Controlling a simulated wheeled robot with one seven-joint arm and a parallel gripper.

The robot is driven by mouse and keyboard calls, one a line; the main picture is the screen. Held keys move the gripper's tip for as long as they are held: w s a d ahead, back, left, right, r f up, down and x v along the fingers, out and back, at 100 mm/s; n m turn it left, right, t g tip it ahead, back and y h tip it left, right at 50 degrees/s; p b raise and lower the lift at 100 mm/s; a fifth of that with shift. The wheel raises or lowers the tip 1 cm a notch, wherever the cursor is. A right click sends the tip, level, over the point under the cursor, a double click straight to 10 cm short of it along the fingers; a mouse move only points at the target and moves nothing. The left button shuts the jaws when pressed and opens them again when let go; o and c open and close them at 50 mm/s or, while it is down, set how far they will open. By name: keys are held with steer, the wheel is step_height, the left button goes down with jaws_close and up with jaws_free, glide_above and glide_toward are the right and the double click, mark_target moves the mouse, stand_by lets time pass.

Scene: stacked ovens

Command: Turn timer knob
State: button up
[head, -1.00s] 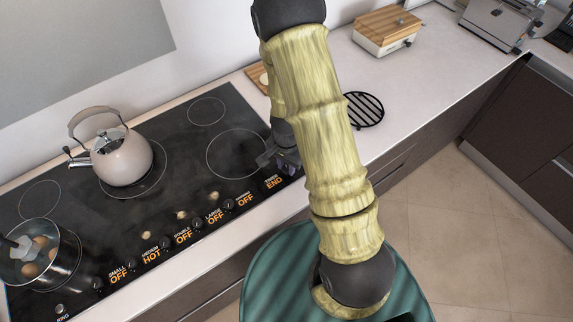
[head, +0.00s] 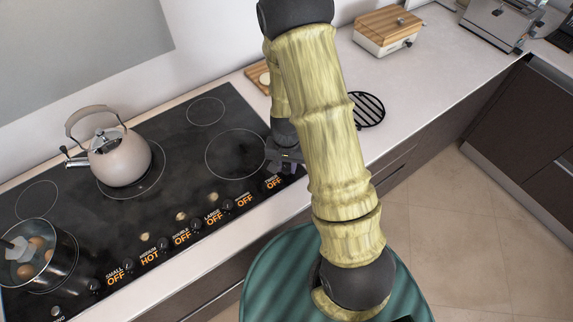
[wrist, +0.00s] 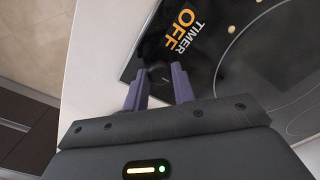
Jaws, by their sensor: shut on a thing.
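The timer knob (wrist: 160,76) is a small dark knob with a pale mark, at the corner of the black glass hob. In the wrist view it lies between my two purple-grey fingertips, and its edges are hard to make out. My gripper (wrist: 159,83) is shut on it. The timer label (wrist: 187,27) beside the knob reads TIMER OFF in white and orange. In the head view my gripper (head: 285,163) is at the hob's right front corner and hides the knob. The timer label (head: 275,182) there also reads OFF.
Several other knobs line the hob's (head: 180,165) front edge; one label reads HOT. A kettle (head: 120,160) stands on a burner, and a pot of eggs (head: 45,255) is at the left. A black trivet (head: 366,108) and wooden-lidded box (head: 388,30) are on the counter.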

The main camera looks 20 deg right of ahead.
mark_target(287, 169)
steer(key=o, duration=1)
steer(key=shift+r, duration=0.15)
step_height(287, 169, up, 17)
steer(key=shift+b, duration=0.4)
steer(key=s+r+n+t, duration=0.1)
steer(key=s+n+t, duration=0.1)
steer(key=s+n, duration=0.3)
steer(key=s, duration=0.3)
steer(key=shift+d+r+t, duration=0.15)
steer(key=shift+r+t, duration=0.15)
